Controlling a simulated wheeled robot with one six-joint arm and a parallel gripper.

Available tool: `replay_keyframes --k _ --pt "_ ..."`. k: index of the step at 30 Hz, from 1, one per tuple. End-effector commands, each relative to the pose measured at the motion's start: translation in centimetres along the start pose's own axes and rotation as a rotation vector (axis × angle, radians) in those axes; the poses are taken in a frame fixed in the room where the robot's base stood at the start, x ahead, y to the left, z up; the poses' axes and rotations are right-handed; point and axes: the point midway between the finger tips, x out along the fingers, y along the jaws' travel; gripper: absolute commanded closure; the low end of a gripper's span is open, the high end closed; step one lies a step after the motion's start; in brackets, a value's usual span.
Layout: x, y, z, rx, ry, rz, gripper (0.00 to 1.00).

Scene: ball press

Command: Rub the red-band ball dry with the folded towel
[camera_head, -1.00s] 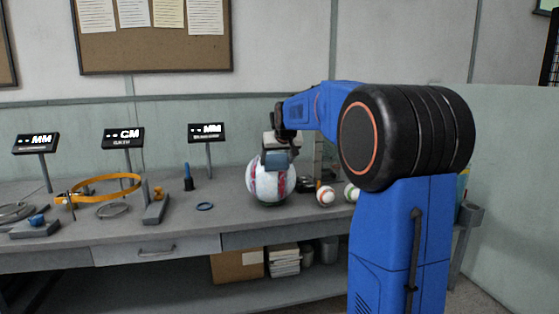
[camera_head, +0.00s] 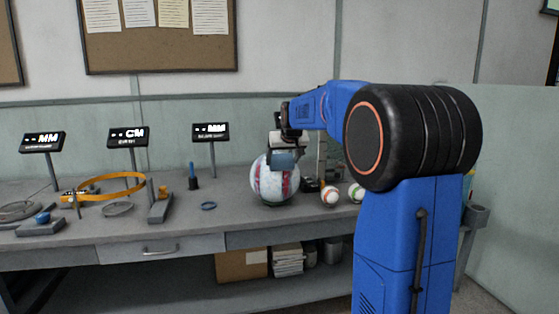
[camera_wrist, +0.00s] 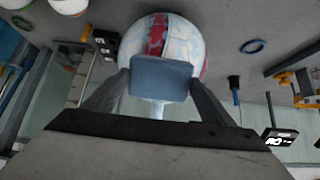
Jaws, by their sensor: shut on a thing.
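The red-band ball (camera_head: 275,186) is large and white with red bands and pale blue patches, and it stands on the bench. It also shows in the wrist view (camera_wrist: 187,39). The folded towel (camera_head: 285,159) is a small blue-grey block. In the wrist view the towel (camera_wrist: 160,78) sits between the two fingertips, in front of the ball. My gripper (camera_wrist: 160,84) is shut on the towel. In the head view the towel is at the upper part of the ball; I cannot tell whether they touch.
Two small banded balls (camera_head: 330,195) stand right of the large ball. An orange hoop (camera_head: 108,184) and display signs (camera_head: 210,132) are farther left. The bench front (camera_head: 235,225) is clear.

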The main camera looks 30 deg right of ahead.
Motion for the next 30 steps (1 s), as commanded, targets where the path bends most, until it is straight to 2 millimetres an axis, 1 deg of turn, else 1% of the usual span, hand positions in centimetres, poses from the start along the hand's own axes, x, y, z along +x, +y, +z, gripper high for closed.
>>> replay_keyframes --k 4,10,27,30 --pt "0.0 0.7 0.0 0.003 0.000 0.001 0.44" --pt "0.0 0.7 0.0 0.001 0.000 0.000 0.44" --pt "0.0 -2.0 0.0 0.000 0.000 -0.001 0.44" --pt "0.0 -2.2 0.0 0.000 0.001 -0.001 0.44"
